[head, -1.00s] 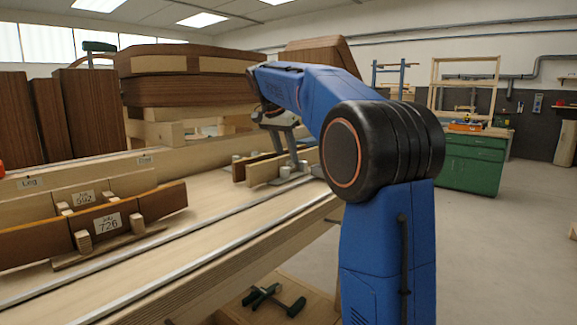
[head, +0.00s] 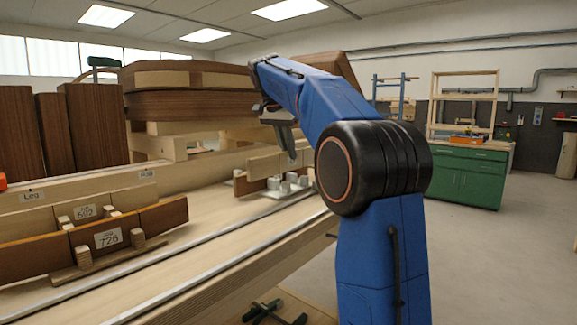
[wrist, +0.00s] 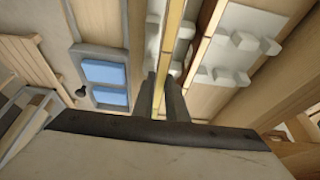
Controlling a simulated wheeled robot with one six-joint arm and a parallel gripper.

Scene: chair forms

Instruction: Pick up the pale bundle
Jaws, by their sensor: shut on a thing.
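The pale bundle (head: 265,166) is a light wood piece, raised above the white pegged holder (head: 268,195) on the bench. My gripper (head: 292,157) is shut on it from above; my forearm hides its right end. In the wrist view, the pale bundle (wrist: 174,38) shows as a long narrow strip running up from between the fingertips of my gripper (wrist: 164,82).
Stacked brown and pale wood parts (head: 190,80) stand behind the bench. Brown and pale boards with number labels (head: 107,238) stand in wooden holders at the left. The bench top (head: 200,250) between is clear. A green cabinet (head: 470,178) is far right.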

